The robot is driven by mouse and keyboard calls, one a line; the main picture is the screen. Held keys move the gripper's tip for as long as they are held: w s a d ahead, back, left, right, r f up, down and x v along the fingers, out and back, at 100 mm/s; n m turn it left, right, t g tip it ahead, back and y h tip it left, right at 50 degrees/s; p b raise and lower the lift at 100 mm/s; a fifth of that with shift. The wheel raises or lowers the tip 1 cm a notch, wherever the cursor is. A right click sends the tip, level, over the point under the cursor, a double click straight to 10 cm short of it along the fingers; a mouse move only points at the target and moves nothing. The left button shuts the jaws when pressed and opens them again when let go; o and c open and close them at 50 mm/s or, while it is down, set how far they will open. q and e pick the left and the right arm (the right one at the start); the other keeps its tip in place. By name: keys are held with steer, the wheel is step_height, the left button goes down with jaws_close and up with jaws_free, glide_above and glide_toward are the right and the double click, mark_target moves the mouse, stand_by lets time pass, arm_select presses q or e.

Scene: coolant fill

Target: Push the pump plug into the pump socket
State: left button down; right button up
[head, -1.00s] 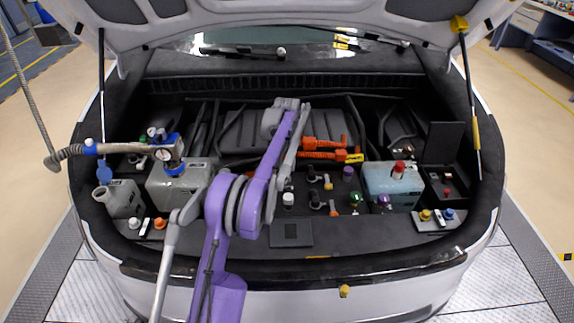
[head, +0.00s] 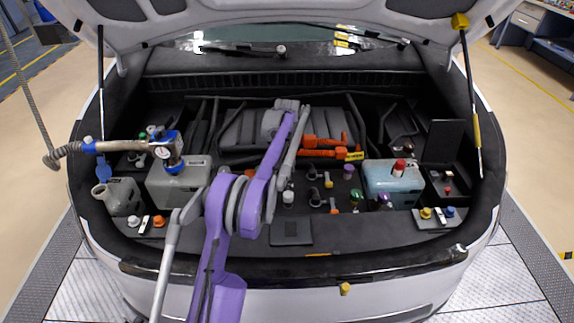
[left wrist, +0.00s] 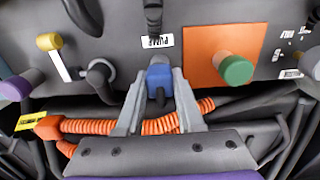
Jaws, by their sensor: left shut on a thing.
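In the left wrist view my left gripper (left wrist: 160,84) is shut on a blue plug (left wrist: 159,74), with one grey finger on each side. A short dark stub shows on the plug's near side. The plug's far end is at the dark panel, just below a white PUMP label (left wrist: 157,41). The pump socket is not clearly seen; I cannot tell how deep the plug sits. In the head view my purple and grey arm reaches over the bay and hides the gripper and plug. My right gripper is not in view.
An orange plate with a green knob (left wrist: 236,69) is right of the plug; a yellow-capped part (left wrist: 49,42) is left. An orange corrugated cable (left wrist: 95,127) runs behind the fingers. In the head view a grey tank (head: 163,190) and a blue tank (head: 385,185) flank the arm.

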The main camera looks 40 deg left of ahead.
mark_target(287, 164)
arm_select(q)
steer(key=shift+f, duration=0.25)
steer(key=shift+c, duration=2.3)
jaws_free()
step_height(287, 164, up, 11)
steer(key=shift+f+p, duration=0.1)
steer(key=shift+p, duration=0.3)
